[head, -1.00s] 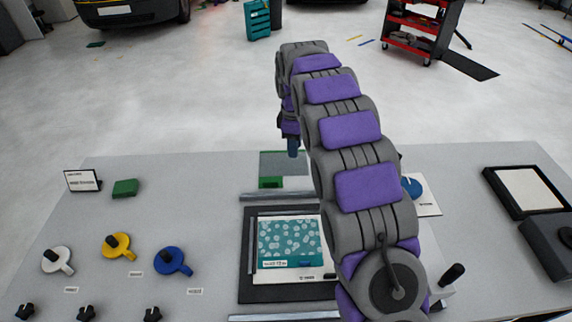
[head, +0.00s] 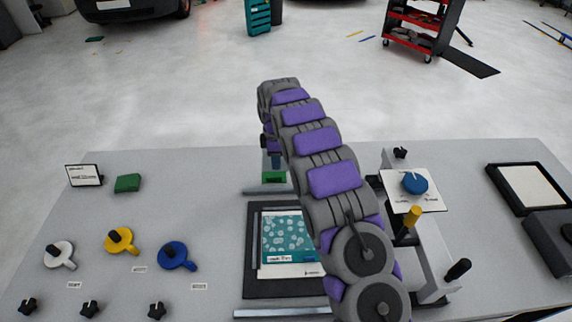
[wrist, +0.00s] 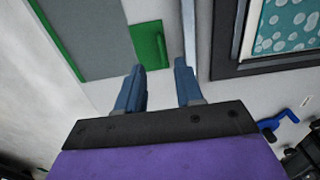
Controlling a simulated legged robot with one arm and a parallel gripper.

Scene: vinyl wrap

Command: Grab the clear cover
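What looks like the clear cover is a flat grey, see-through panel with a green edge, in the wrist view (wrist: 95,38). A green tab (wrist: 149,44) sits at its side. In the head view the tab (head: 274,178) shows at the table's back, and my arm hides most of the panel. My gripper (wrist: 160,66) has two blue fingers apart with nothing between them. The tab lies just past the fingertips in the picture; I see no contact, and the height gap is unclear. In the head view my gripper (head: 276,160) points down above the tab.
A black-framed bed (head: 257,287) holds a teal patterned sheet (head: 287,238) nearer me, between metal rails. White, yellow and blue knobs lie at left, with a green block (head: 127,183). A stand with a blue knob (head: 414,183) and a yellow-handled lever (head: 412,216) is at right.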

